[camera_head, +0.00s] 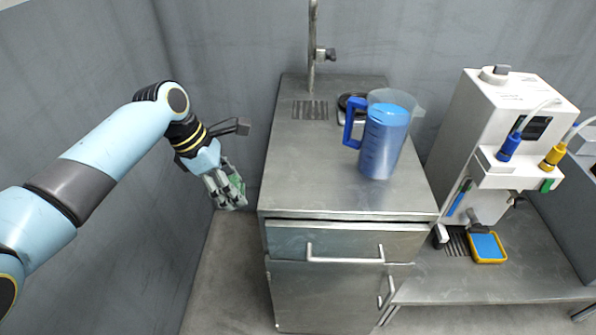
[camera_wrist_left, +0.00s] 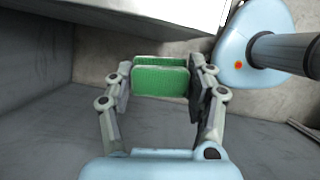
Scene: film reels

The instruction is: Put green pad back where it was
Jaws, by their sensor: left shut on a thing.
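My left gripper (camera_wrist_left: 160,92) is shut on the green pad (camera_wrist_left: 160,82), which sits between its two fingers in the left wrist view. In the head view the left gripper (camera_head: 228,190) hangs in the air left of the metal cabinet. A bit of the green pad (camera_head: 237,184) shows between the fingers there, and the rest is hidden by them. My right gripper is in neither view.
A metal cabinet (camera_head: 300,170) stands in the middle, with a blue pitcher (camera_head: 383,140) on top. Right of it, a white machine (camera_head: 475,130) stands on a lower metal bench. A yellow tray (camera_head: 489,260) with a blue pad lies before it. Floor left of the cabinet is clear.

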